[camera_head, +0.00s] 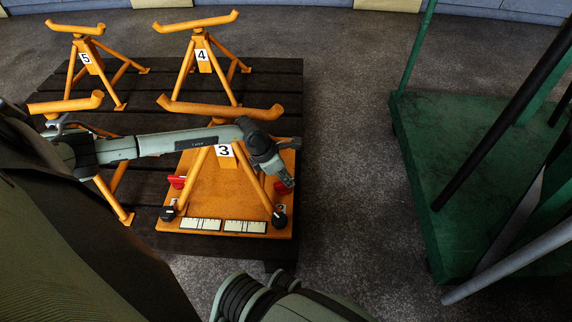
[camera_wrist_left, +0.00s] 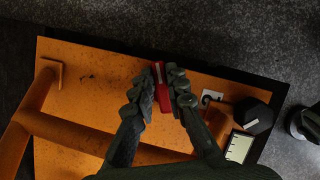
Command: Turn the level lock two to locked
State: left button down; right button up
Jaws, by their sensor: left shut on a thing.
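The jack stand marked 3 (camera_head: 225,151) stands on an orange baseplate (camera_head: 205,208). A red lever (camera_head: 283,188), beside the right black knob (camera_head: 279,220), is the level lock two; a small white tag marked 2 (camera_head: 281,209) lies by that knob. My left gripper (camera_head: 287,180) reaches over the stand from the left. In the left wrist view its fingers (camera_wrist_left: 166,80) are shut on the red lever (camera_wrist_left: 159,71), with the black knob (camera_wrist_left: 254,115) to the right. The fingers hide part of the lever.
Another red lever (camera_head: 177,181) and black knob (camera_head: 168,213) are at the plate's left. White level strips (camera_head: 223,226) lie at its front edge. Stands 4 (camera_head: 203,60) and 5 (camera_head: 88,62) are behind. A green cart (camera_head: 440,190) stands right, across bare floor.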

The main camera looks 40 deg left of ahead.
pick_arm(q)
jog(key=shift+s+m+g, duration=0.1)
jog(key=shift+m+g, duration=0.2)
jog(key=shift+m, duration=0.5)
jog(key=c, duration=1.5)
grip_release()
jog(key=shift+c, duration=0.2)
